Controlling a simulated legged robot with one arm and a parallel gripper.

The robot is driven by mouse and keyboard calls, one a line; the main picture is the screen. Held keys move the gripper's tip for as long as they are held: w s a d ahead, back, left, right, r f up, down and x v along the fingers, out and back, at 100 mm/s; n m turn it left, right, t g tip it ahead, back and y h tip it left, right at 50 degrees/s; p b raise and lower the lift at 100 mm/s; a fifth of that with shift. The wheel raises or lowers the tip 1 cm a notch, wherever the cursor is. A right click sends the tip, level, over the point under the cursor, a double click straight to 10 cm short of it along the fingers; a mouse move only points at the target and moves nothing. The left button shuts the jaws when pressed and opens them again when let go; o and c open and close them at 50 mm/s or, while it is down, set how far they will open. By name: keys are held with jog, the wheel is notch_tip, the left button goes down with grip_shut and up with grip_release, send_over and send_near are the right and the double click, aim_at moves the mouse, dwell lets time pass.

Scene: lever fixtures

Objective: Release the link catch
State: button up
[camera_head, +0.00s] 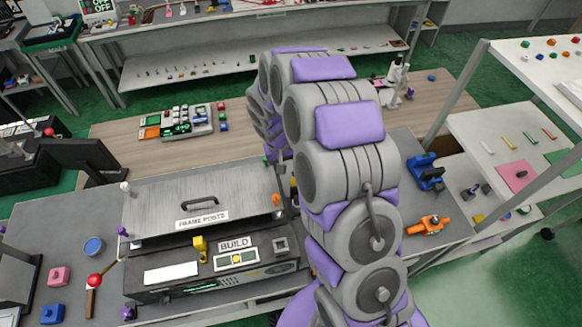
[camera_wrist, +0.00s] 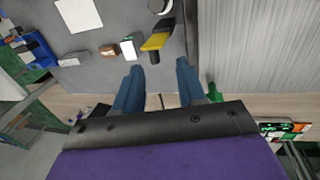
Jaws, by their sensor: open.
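No part is labelled as the link catch, so I cannot tell which one it is. In the wrist view, a yellow and black piece (camera_wrist: 157,38) stands on the grey surface beside the ribbed metal lid. My gripper (camera_wrist: 160,68) is open and empty, its two blue fingers apart and pointing toward that piece; contact does not show. A small green part (camera_wrist: 213,92) is close beside the right finger. My arm hides the gripper there.
A BUILD panel (camera_head: 236,243) with a yellow lever (camera_head: 200,248) is in front of the lid. A red-knobbed lever (camera_head: 94,281) is at left. Wooden bench (camera_head: 120,150) behind is partly clear.

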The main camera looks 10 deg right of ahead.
aim_at(293, 172)
jog(key=shift+d+f, duration=0.5)
jog(key=shift+f, duration=0.25)
jog(key=shift+d+f, duration=0.5)
jog(key=shift+f, duration=0.2)
jog(key=shift+a, duration=0.6)
jog(key=c, duration=0.6)
jog(key=shift+c, duration=0.5)
jog(key=shift+d, duration=0.3)
grip_shut()
jog(key=shift+a, duration=0.1)
